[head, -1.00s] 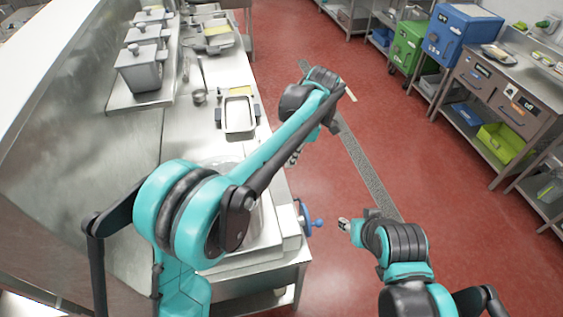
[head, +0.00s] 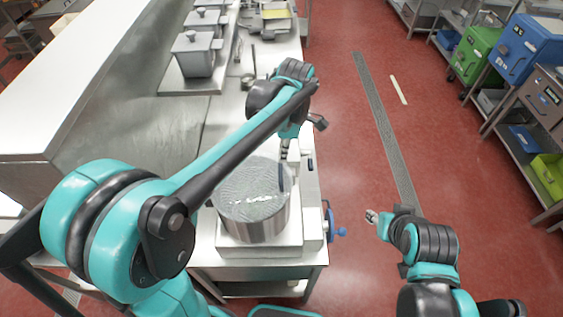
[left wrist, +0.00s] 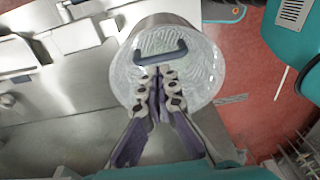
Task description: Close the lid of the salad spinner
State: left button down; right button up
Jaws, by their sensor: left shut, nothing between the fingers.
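The salad spinner is a round metal pot (head: 255,228) with a clear, ribbed round lid (head: 245,195) over its top. It stands near the counter's front end. A dark bar handle (head: 281,178) sits near the lid's right edge. Whether the lid is fully seated, I cannot tell. My left gripper (head: 285,154) is beside the handle at the far right of the lid. In the left wrist view the left gripper (left wrist: 157,72) is shut and empty, its tips just short of the handle (left wrist: 160,52), over the lid (left wrist: 196,72). My right gripper (head: 371,216) is over the floor, away from the pot; its finger state is unclear.
The pot rests on a pale base (head: 225,242) on the steel counter (head: 185,140). A blue knob (head: 341,231) sticks out at the counter's right side. Grey lidded containers (head: 195,54) stand farther back.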

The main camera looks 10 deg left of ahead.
aim_at(280, 171)
pick_arm(q)
jog(key=f, duration=0.4)
jog(key=shift+s+a+f, duration=0.1)
jog(key=shift+a+f, duration=0.1)
jog(key=shift+a, duration=0.1)
jog(key=f+b, duration=0.1)
jog(key=d+f+b, duration=0.1)
jog(key=f, duration=0.1)
jog(key=shift+d+f, duration=0.15)
jog(key=shift+s, duration=0.1)
